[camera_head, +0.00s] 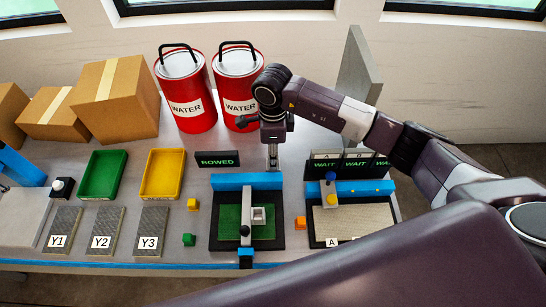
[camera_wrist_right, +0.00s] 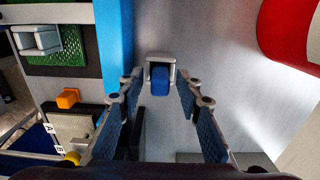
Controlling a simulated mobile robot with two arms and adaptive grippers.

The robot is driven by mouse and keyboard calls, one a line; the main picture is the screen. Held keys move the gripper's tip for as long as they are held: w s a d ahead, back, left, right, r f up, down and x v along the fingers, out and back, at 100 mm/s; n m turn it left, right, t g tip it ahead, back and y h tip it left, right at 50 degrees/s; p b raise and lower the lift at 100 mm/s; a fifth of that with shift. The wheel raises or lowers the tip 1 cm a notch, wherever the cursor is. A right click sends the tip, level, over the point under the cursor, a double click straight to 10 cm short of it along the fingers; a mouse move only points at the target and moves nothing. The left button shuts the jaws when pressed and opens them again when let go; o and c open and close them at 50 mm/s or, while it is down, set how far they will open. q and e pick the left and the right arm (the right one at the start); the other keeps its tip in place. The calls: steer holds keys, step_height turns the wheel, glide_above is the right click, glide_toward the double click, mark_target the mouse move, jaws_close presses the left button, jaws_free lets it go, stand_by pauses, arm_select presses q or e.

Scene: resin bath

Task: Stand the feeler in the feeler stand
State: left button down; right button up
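My right gripper (camera_head: 273,140) points down behind the middle station, near the ROWED sign. In the right wrist view its two fingers (camera_wrist_right: 160,95) are spread apart. Between them is a blue upright piece (camera_wrist_right: 160,82) in a small pale grey holder (camera_wrist_right: 160,60); these look like the feeler and the feeler stand, but I cannot be sure. There are gaps between the blue piece and both fingers. In the head view the gripper mostly hides this spot. My left gripper is not in view.
A blue bar (camera_wrist_right: 115,60) runs close beside the holder. The ROWED sign (camera_head: 217,160) and two red water cans (camera_head: 187,100) stand nearby. A station with WAIT signs (camera_head: 357,215) is at right. Green (camera_head: 103,174) and yellow (camera_head: 162,174) trays lie left.

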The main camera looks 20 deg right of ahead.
step_height(320, 180, up, 10)
steer(key=b, duration=0.3)
steer(key=shift+f, duration=0.25)
steer(key=shift+r+b, duration=0.3)
steer(key=shift+r, duration=0.25)
steer(key=shift+f, duration=0.1)
